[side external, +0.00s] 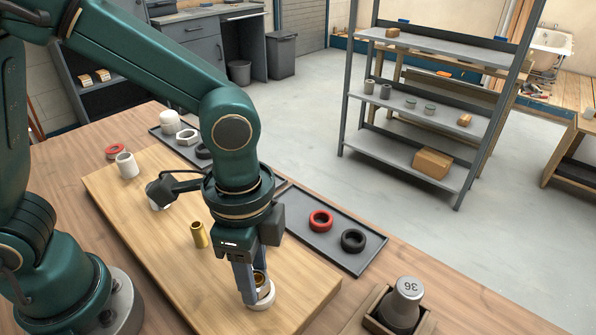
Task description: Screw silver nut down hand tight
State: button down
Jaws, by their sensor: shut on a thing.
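My gripper (258,282) points down near the front end of the wooden board. Its jaws are closed at a pale silver ring, which I take for the silver nut (264,299). A brass-coloured piece (260,279) shows inside the ring, between the fingers. The fingers hide part of both, so the thread and how far down the nut sits cannot be seen. The ring is low, close to the board.
The wooden board (165,245) also carries an upright brass tube (199,235) and a pale cylinder (127,166). A dark tray (331,248) holds red (321,220) and black (353,240) rings. A grey weight marked 36 (402,304) stands at the front right.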

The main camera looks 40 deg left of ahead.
jog(key=m, duration=0.5)
jog(key=shift+f+m, duration=0.1)
jog(key=shift+m, duration=0.3)
jog(key=m, duration=0.6)
jog(key=shift+f, duration=0.1)
jog(key=shift+c, duration=1.7)
grip_release()
jog(key=o, duration=0.3)
jog(key=shift+o, duration=0.2)
jog(key=shift+r, duration=2.55)
